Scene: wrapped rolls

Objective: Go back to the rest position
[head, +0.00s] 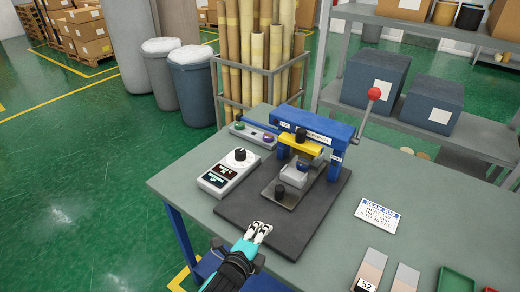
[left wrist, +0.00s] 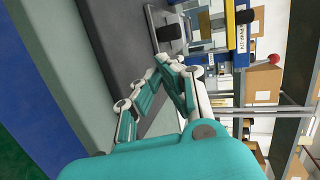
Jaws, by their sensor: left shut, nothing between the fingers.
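My left gripper (head: 260,228) comes in from the bottom of the head view and is over the front left edge of the dark mat. Its fingers are shut with nothing between them; they also show in the left wrist view (left wrist: 165,65). The blue press (head: 312,124) with a yellow bar and a red-knobbed lever stands on the mat beyond the gripper, apart from it. A small pale block (head: 295,172) sits on the press's metal plate under the yellow bar. My right gripper is not in view.
The grey table (head: 425,190) holds a white control box (head: 228,172), a button box (head: 254,134), a printed card (head: 377,215), sample strips (head: 370,270) and a green tray (head: 455,280). Shelves with dark blue bins (head: 375,80) stand behind. Green floor is clear at left.

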